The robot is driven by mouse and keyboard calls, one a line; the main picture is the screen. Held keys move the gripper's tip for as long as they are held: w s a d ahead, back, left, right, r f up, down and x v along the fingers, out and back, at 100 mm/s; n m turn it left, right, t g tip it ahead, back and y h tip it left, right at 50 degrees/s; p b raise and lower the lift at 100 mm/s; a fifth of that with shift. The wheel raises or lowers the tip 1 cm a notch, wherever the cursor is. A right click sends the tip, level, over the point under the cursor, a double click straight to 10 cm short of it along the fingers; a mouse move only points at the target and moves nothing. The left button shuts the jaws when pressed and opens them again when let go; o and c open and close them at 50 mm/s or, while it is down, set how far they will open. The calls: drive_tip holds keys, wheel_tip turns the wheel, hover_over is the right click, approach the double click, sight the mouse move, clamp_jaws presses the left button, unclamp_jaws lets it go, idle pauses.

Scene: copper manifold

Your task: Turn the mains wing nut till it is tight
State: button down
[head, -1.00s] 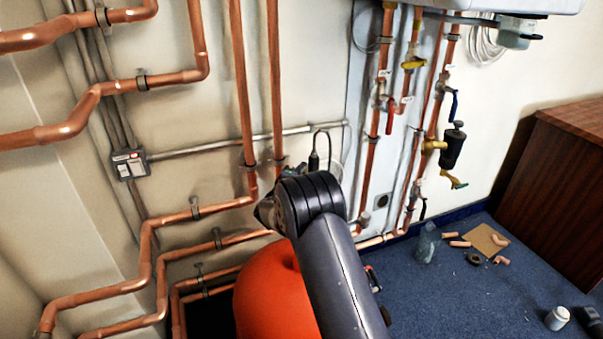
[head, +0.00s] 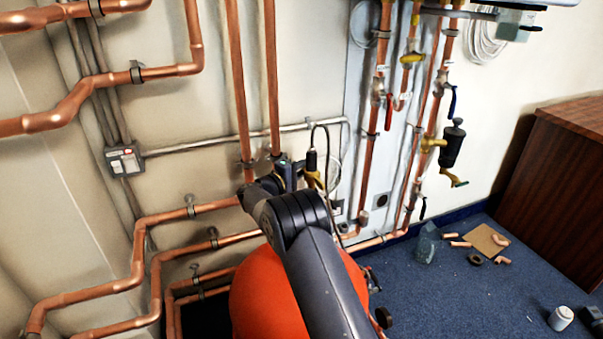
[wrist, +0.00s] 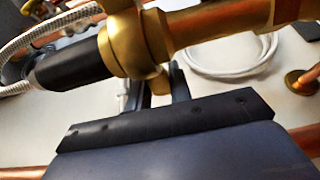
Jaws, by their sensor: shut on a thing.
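The brass wing nut (wrist: 126,45) fills the upper middle of the wrist view, between a black sleeve (wrist: 70,65) on the left and a brass pipe fitting (wrist: 205,24) on the right. My gripper (wrist: 158,84) comes from below, with its fingers on either side of the nut's lower wing; it is shut on that wing. The fingertips are partly hidden behind the brass. In the head view my gripper (head: 286,173) is beside the brass piece (head: 315,180) under the upright black sleeve (head: 311,160). How tight the nut sits cannot be told.
Copper pipes (head: 240,90) run down the wall close to my gripper. A red rounded vessel (head: 265,295) stands below my arm. A braided hose (wrist: 55,25) and a coiled white cable (wrist: 225,68) are near the nut. Loose fittings lie on the blue floor (head: 450,300).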

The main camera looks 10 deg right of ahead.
drive_tip(key=shift+d+m+g+h, duration=0.1)
drive_tip(key=shift+m+g+h, duration=0.2)
drive_tip(key=shift+g, duration=0.1)
drive_tip(key=c, duration=1.3)
unclamp_jaws()
drive_tip(key=p+v, duration=0.2)
drive_tip(key=v, duration=0.9)
drive_tip(key=shift+d, duration=0.1)
